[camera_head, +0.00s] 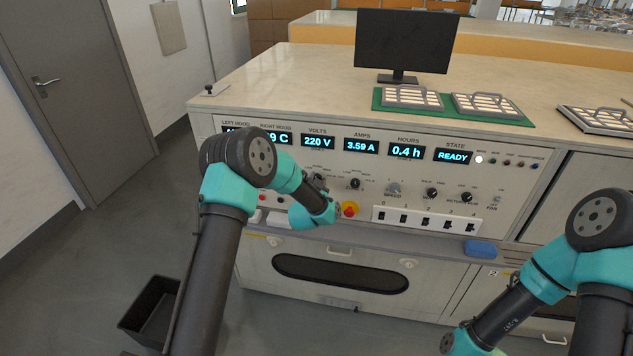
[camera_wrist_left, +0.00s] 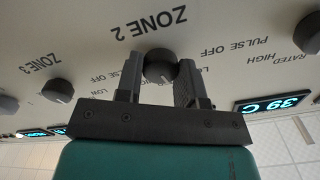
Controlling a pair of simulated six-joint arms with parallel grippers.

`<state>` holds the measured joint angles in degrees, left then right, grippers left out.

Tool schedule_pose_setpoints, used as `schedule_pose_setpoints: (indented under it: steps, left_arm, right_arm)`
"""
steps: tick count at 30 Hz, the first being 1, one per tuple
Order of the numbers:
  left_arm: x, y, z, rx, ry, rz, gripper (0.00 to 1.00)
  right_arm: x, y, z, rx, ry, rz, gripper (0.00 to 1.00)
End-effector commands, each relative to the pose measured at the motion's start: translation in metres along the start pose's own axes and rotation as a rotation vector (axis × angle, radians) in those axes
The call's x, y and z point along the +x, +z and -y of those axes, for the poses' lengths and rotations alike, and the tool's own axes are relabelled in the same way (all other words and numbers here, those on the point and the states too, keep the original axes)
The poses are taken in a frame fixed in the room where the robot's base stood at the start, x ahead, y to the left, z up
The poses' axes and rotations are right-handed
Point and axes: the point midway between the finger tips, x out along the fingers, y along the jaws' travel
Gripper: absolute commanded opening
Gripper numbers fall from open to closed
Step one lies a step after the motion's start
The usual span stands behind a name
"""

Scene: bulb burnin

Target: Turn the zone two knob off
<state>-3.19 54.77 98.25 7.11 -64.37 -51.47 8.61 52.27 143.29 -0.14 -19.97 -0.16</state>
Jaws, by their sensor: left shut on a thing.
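The zone two knob (camera_wrist_left: 161,64) is a dark round knob below the printed ZONE 2 label, which appears upside down in the left wrist view. My left gripper (camera_wrist_left: 158,78) is shut on it, with one finger on each side. LOW and PULSE OFF are printed around it; I cannot make out a pointer.
The zone three knob (camera_wrist_left: 57,90) and another knob (camera_wrist_left: 308,34) flank the held one. A red stop button (camera_head: 349,208), a row of switches (camera_head: 425,222) and a blue block (camera_head: 480,249) are nearby. A monitor (camera_head: 405,42) and trays stand on top.

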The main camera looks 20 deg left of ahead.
Motion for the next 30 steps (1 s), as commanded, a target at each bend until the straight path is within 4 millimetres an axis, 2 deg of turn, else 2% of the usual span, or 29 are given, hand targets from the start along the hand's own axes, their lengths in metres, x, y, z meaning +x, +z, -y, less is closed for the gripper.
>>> schedule_pose_setpoints:
  steps: [30]
  left_arm:
    - [-0.0002, 0.001, 0.0016, -0.94, 0.0, 0.001, 0.12]
  right_arm:
    - [0.0, 0.0, 0.0, 0.0, 0.0, 0.0, 0.43]
